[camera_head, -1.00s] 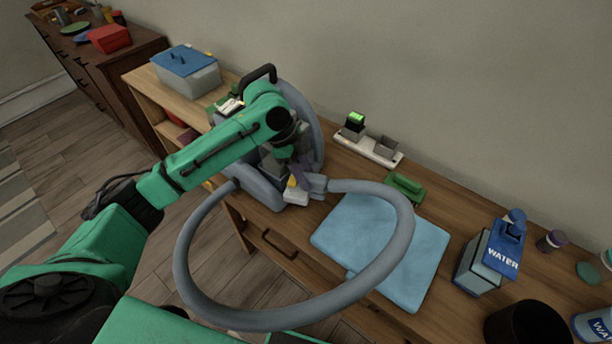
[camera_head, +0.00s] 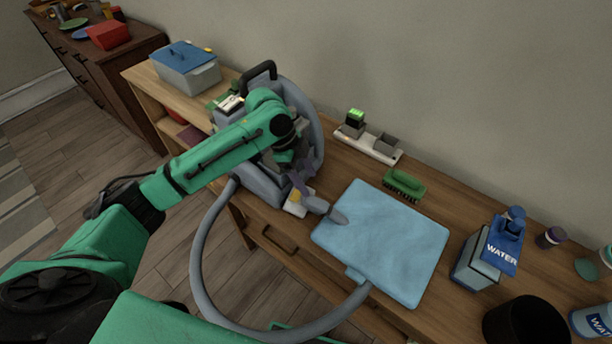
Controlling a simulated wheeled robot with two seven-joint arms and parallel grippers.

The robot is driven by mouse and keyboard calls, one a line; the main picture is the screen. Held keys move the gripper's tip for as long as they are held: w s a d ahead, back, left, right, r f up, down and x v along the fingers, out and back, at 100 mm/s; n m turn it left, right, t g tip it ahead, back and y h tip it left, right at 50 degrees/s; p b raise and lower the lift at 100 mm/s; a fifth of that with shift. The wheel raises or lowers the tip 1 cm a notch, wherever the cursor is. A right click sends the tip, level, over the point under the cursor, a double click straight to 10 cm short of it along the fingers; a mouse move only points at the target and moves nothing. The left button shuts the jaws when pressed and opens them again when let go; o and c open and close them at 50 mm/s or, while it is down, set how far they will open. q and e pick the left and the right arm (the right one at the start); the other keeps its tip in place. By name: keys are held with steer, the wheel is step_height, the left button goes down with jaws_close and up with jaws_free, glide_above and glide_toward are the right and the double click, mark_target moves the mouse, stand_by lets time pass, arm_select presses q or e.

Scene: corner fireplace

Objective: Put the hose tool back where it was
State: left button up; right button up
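The grey hose (camera_head: 203,270) loops from the grey machine (camera_head: 262,185) down past the table's front and up to the cloth's lower edge. My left gripper (camera_head: 303,186), with purplish fingers, is beside the machine, right at the tool's upper end. Its grip is too small and covered to judge. My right gripper is out of view.
A white-and-yellow item (camera_head: 297,202) is under my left gripper. A green brush (camera_head: 404,184) and a white power strip (camera_head: 368,144) lie behind the cloth. A blue water jug (camera_head: 490,250) and black cup (camera_head: 527,320) stand right. A lidded bin (camera_head: 186,66) is at left.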

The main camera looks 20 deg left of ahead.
arm_select(q)
steer(key=shift+r, duration=0.35)
steer(key=b+v, duration=0.1)
steer(key=v, duration=1.1)
steer(key=shift+r, duration=0.35)
